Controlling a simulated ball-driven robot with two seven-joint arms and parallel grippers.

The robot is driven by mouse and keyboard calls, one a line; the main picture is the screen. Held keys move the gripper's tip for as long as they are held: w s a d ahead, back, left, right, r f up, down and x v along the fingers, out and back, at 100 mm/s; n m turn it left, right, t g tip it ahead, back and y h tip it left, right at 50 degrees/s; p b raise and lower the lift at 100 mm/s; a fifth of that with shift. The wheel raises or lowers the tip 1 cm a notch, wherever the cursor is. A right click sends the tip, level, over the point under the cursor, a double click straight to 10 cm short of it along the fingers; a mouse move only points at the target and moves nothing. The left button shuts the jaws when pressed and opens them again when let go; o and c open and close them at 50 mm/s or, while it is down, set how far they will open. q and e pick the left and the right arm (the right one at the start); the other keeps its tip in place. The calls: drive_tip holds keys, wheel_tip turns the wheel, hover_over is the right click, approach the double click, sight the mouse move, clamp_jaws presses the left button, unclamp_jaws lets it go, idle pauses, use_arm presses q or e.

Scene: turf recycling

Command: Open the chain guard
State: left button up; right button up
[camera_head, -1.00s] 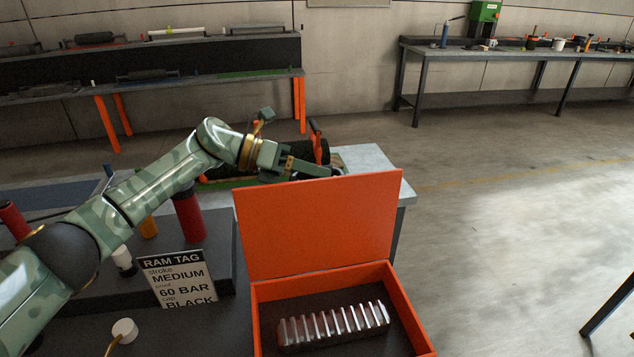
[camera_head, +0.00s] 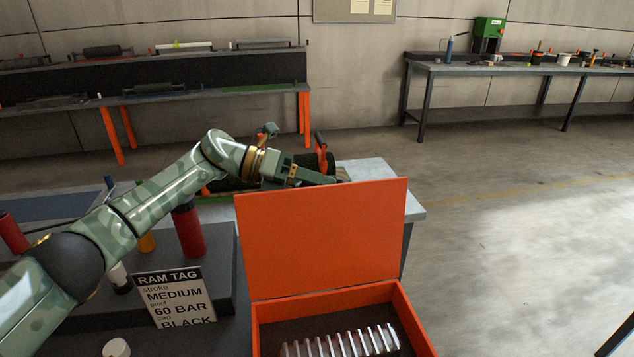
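An orange box (camera_head: 412,322) stands open in front of me, its orange lid (camera_head: 318,238) raised upright at the back. I take this lid for the chain guard. A ridged metal part (camera_head: 345,343) with several pale teeth lies inside. My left arm reaches in from the left, and my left gripper (camera_head: 322,178) is behind the lid's upper edge, over the far end of the bench. The lid hides part of the area around its fingertips, so I cannot tell if it is open or shut. My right gripper is not in view.
A black-and-white ram tag (camera_head: 175,297) leans on the grey step at left. Red cylinders (camera_head: 189,231) and an orange one stand behind it. A dark roll with an orange handle (camera_head: 321,150) lies beyond my gripper. Open floor (camera_head: 520,230) is at right.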

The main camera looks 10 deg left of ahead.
use_arm(q)
drive_tip(key=b+v, duration=0.1)
drive_tip(key=v, duration=1.5)
drive_tip(key=shift+a, duration=0.15)
drive_tip(key=shift+r, duration=0.1)
